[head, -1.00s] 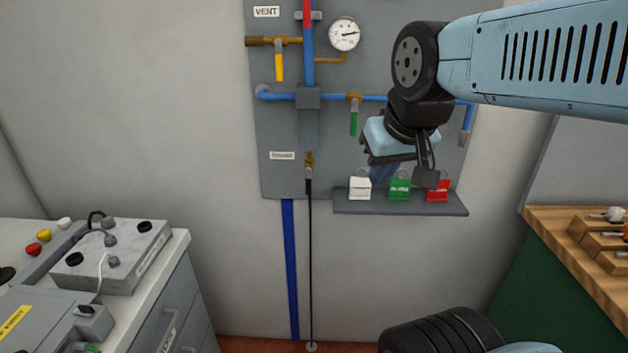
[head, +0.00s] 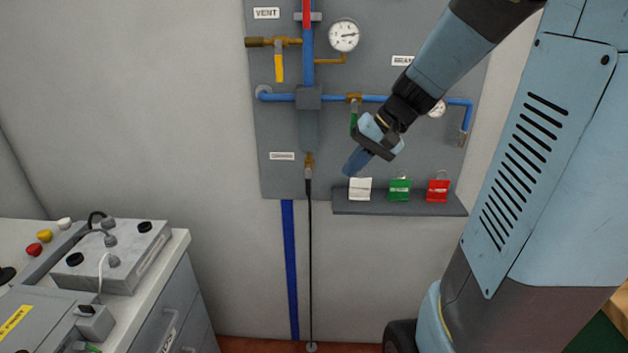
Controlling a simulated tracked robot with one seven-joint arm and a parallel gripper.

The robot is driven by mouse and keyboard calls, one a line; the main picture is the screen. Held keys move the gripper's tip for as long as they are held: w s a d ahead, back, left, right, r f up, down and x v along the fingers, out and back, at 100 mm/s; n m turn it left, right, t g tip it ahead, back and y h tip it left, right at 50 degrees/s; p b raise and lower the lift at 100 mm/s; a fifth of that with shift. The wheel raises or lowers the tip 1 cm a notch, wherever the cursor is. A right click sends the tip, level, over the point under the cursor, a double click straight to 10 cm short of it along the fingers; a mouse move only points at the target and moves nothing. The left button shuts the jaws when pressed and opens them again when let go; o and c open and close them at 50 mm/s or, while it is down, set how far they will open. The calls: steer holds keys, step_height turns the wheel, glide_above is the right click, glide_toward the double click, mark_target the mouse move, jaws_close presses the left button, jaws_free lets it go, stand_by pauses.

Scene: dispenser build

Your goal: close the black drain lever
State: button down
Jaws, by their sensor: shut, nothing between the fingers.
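The brass drain valve (head: 309,160) is low on the grey wall panel, below the blue pipe's grey block. A dark piece, which looks like the black drain lever (head: 308,184), points straight down under it. It runs in line with a thin black line to the floor, so where the lever ends is hard to tell. My gripper (head: 353,167) is shut and empty. It is to the right of the valve, apart from it in the picture, just above the white padlock. Its fingers point down and left.
A grey shelf (head: 345,207) holds white (head: 360,190), green (head: 400,191) and red (head: 438,191) padlocks under my gripper. A green lever (head: 354,118) hangs behind my wrist, and a yellow lever (head: 279,68) hangs higher left. A cabinet (head: 165,300) stands at left. Wall left of the panel is clear.

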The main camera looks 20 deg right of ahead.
mark_target(308, 181)
steer(key=w+d+f+m+t+y, duration=0.1)
steer(key=w+d+f+m+y, duration=0.1)
steer(key=w+d+f, duration=0.4)
steer(key=w+d, duration=0.1)
steer(key=w, duration=0.1)
steer(key=shift+w+m+t, duration=0.3)
steer(key=shift+t, duration=0.1)
steer(key=x, duration=0.9)
steer(key=shift+w+a+f, duration=0.1)
steer(key=shift+a+f, duration=0.15)
steer(key=shift+a, duration=0.05)
steer(key=w+a, duration=0.2)
steer(key=a, duration=0.1)
steer(key=shift+a, duration=0.3)
